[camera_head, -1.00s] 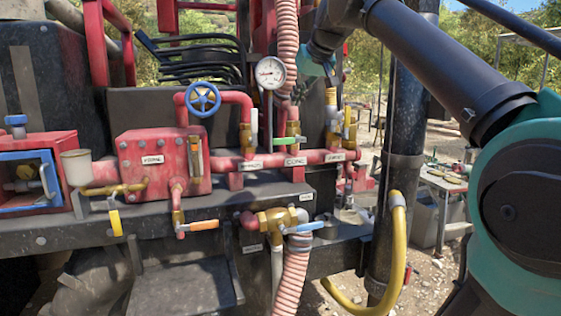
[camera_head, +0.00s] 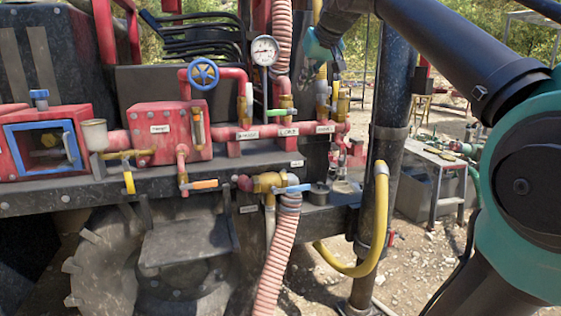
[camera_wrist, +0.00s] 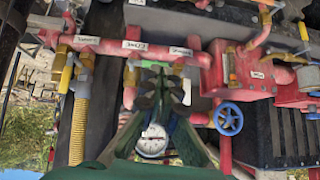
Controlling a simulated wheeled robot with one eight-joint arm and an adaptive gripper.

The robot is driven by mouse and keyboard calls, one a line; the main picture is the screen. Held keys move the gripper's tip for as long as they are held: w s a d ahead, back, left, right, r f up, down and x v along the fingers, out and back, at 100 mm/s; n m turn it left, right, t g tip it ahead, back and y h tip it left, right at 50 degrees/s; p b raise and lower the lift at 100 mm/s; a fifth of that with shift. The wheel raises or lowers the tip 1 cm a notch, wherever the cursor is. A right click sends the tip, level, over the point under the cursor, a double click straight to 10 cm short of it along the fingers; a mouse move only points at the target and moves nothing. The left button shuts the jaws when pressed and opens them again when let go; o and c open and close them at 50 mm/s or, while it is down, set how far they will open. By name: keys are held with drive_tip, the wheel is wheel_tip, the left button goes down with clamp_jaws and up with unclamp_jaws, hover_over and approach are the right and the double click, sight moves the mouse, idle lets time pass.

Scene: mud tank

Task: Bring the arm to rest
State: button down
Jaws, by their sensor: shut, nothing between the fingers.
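My gripper (camera_head: 324,48) shows at the top of the head view, at the end of my dark and teal arm. It is right of the white-faced pressure gauge (camera_head: 264,50) and above the red pipe manifold, apart from the gauge in that view. In the wrist view my gripper (camera_wrist: 160,90) has its dark fingers together, with nothing seen between them. The pipework appears upside down there, with the gauge (camera_wrist: 152,141) behind the fingers. Part of the gripper is small and hard to make out in the head view.
A red manifold (camera_head: 235,135) with valves, a blue handwheel (camera_head: 203,73) and a pink corrugated hose (camera_head: 275,265) fills the left and middle. A black post (camera_head: 389,140) with a yellow hose (camera_head: 380,215) stands under my arm. A metal table (camera_head: 435,165) is at right; gravel lies below.

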drive_tip(key=s+d+f+m+g+h, duration=0.1)
drive_tip(key=d+f, duration=0.2)
drive_tip(key=f, duration=1.2)
drive_tip(key=s+d+f+g+h, duration=0.1)
drive_tip(key=d+f, duration=0.2)
drive_tip(key=f, duration=1.1)
drive_tip(key=s+d+f+m+g, duration=0.1)
drive_tip(key=s+d+f, duration=0.2)
drive_tip(key=s+f, duration=0.6)
drive_tip(key=s+d+f+m+g+h, duration=0.1)
drive_tip(key=s+d+f, duration=0.2)
drive_tip(key=s+f, duration=0.7)
wheel_tip(320, 180, down, 8)
drive_tip(key=shift+d+f, duration=0.1)
drive_tip(key=shift+d, duration=0.15)
